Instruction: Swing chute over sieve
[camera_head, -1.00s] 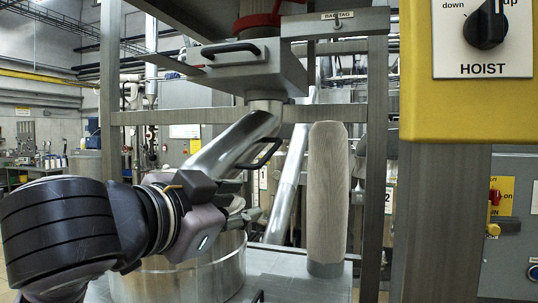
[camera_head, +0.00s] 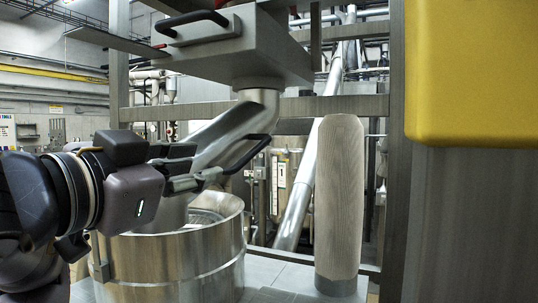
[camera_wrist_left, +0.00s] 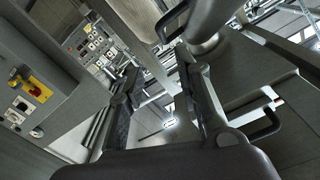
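The chute (camera_head: 228,130) is a bent silver tube hanging from a grey box, sloping down to the left. In the head view its lower end overlaps the opening of the sieve (camera_head: 185,262), a round steel drum with mesh inside; the height gap cannot be told. A black handle (camera_head: 252,152) sticks out from the chute; it also shows in the left wrist view (camera_wrist_left: 173,20). My left gripper (camera_head: 208,177) is in front of the chute, fingertips close to the handle's lower end. In the wrist view its fingers are apart with nothing between them. My right gripper is not in view.
A ribbed pale column (camera_head: 338,195) stands right of the sieve on the grey deck (camera_head: 290,280). The grey box (camera_head: 225,50) and a steel frame are above and behind. A yellow hoist box (camera_head: 470,75) is at upper right.

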